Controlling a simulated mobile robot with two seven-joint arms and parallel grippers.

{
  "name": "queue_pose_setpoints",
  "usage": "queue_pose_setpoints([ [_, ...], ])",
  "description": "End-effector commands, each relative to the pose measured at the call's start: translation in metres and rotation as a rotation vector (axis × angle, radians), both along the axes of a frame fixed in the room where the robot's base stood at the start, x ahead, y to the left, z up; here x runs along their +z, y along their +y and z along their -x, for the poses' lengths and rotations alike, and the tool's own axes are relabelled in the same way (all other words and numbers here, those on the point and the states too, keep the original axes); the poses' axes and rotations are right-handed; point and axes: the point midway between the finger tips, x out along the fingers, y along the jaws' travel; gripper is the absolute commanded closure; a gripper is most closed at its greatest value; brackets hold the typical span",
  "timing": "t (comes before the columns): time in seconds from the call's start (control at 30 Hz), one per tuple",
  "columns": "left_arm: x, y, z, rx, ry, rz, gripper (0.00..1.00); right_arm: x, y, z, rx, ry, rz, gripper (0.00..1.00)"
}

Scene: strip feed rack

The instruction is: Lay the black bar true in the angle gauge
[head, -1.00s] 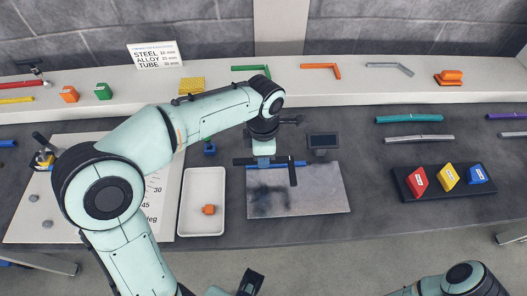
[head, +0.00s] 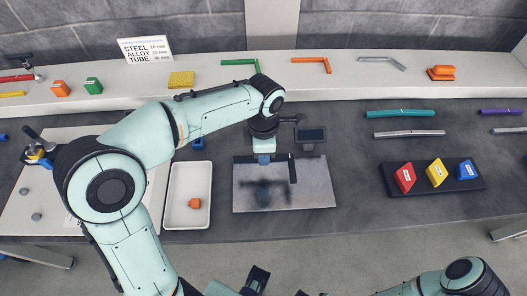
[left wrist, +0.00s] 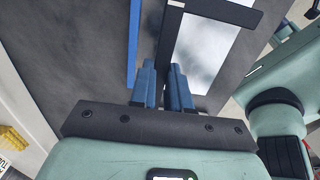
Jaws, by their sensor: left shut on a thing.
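The black bar (head: 292,172) is bent into an L. My left gripper (head: 264,160) is shut on its long leg and holds it over the back part of a grey plate. In the left wrist view the bar's other leg (left wrist: 225,11) crosses the top, beyond the gripper's blue fingers (left wrist: 165,88). The angle gauge (head: 55,215) is a pale board at the left with grey pegs (head: 36,217) and a black-handled clamp (head: 40,155). My left arm hides much of its right side and its scale.
The grey plate (head: 310,195) lies in mid-bench, beside a white tray (head: 188,222) with an orange piece (head: 194,203). A blue strip (left wrist: 134,45) shows in the left wrist view. A small dark screen (head: 311,135) stands behind the plate. Coloured blocks stand in a black rack (head: 478,184) at right.

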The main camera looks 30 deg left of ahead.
Motion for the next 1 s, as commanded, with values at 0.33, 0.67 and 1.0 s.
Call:
queue_pose_setpoints([
  [0.33, -0.022, 0.0, 0.0, -0.001, 0.0, 0.0, 1.0, -0.017, 0.0, 0.005, 0.0, 0.007, 0.0, 1.0],
  [0.67, -0.036, 0.0, 0.0, -0.001, -0.001, 0.0, 1.0, -0.026, 0.0, 0.006, -0.001, 0.005, 0.001, 1.0],
  [1.0, -0.04, 0.0, 0.0, -0.001, -0.001, 0.0, 1.0, -0.029, 0.0, 0.007, -0.001, 0.006, 0.0, 1.0],
])
